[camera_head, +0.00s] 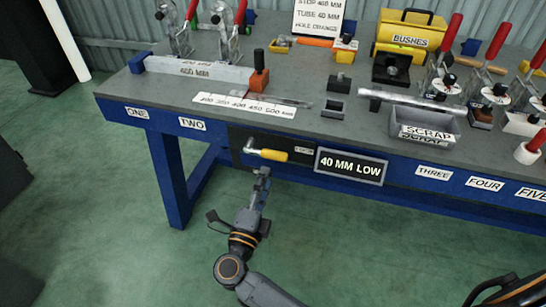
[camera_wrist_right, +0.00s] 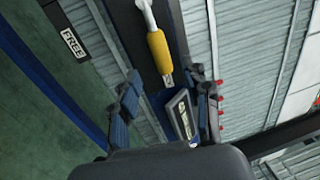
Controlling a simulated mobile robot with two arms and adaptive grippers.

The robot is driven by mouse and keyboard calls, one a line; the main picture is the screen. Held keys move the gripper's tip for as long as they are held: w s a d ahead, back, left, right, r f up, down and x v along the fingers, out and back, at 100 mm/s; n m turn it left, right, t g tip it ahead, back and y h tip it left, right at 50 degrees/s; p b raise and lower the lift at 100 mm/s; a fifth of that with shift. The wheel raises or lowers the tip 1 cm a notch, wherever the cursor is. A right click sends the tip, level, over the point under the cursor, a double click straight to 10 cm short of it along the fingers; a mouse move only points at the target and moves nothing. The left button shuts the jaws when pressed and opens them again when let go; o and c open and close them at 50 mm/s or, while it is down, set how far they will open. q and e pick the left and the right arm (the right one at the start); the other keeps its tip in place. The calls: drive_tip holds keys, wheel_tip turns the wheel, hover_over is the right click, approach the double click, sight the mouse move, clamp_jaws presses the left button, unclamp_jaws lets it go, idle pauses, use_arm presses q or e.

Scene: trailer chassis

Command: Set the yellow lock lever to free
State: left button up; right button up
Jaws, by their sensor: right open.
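The yellow lock lever (camera_head: 270,155) is on a dark panel on the table's blue front rail. Its silver end is at the left and its yellow grip points right, roughly horizontal. In the right wrist view the yellow grip (camera_wrist_right: 159,52) lies beyond the fingertips, between them in the picture. A FREE label (camera_wrist_right: 73,42) shows to the left in that view. My right gripper (camera_head: 262,178) is just below the lever in the head view, apart from it as far as I can tell. Its fingers (camera_wrist_right: 168,95) are spread and empty. My left gripper is not in view.
A 40 MM LOW sign (camera_head: 350,166) is right of the lever on the front rail. A small label (camera_head: 304,150), too small to read, sits between them. A grey SCRAP bin (camera_head: 425,121) stands near the table edge above. The green floor (camera_head: 110,230) in front is clear.

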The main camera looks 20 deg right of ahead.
sight(273, 156)
drive_tip(key=x, duration=0.8)
drive_tip(key=shift+w+d, duration=0.15)
drive_tip(key=shift+w, duration=0.1)
clamp_jaws()
